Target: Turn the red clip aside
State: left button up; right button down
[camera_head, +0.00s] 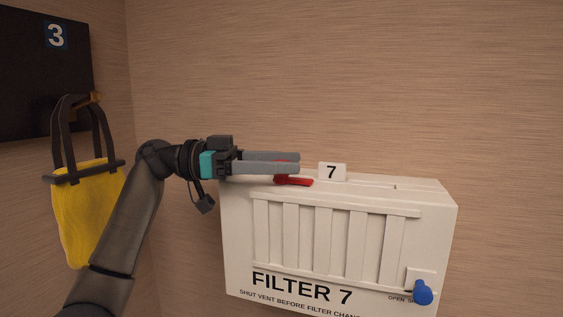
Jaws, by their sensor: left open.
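The red clip (294,181) lies on the top left of the white filter box (340,205). Its red end sticks out to the right, and part of it is hidden behind my gripper's near finger. My left gripper (298,163) reaches in from the left with its two grey fingers level and apart, pointing right. The near finger is just above or beside the clip; I cannot tell whether they touch. My right gripper is not in view.
A small sign with a 7 (332,172) stands on the box just right of my fingertips. A blue knob (423,292) sits at the box's lower right. A yellow bag (88,208) hangs at the left by a dark panel (40,75) marked 3.

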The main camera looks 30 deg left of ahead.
aim_at(236, 182)
pick_arm(q)
jog(key=shift+a, duration=0.1)
jog(key=shift+s+a+f, duration=0.1)
jog(key=shift+s+a, duration=0.1)
jog(key=shift+a, duration=0.1)
jog(key=b+v, duration=0.2)
jog(key=v, duration=0.3)
jog(key=shift+s+a+b, duration=0.1)
jog(key=shift+a+b, duration=0.15)
jog(key=shift+b, duration=0.05)
jog(key=shift+s+a, duration=0.3)
jog(key=shift+a, duration=0.2)
jog(key=shift+d, duration=0.1)
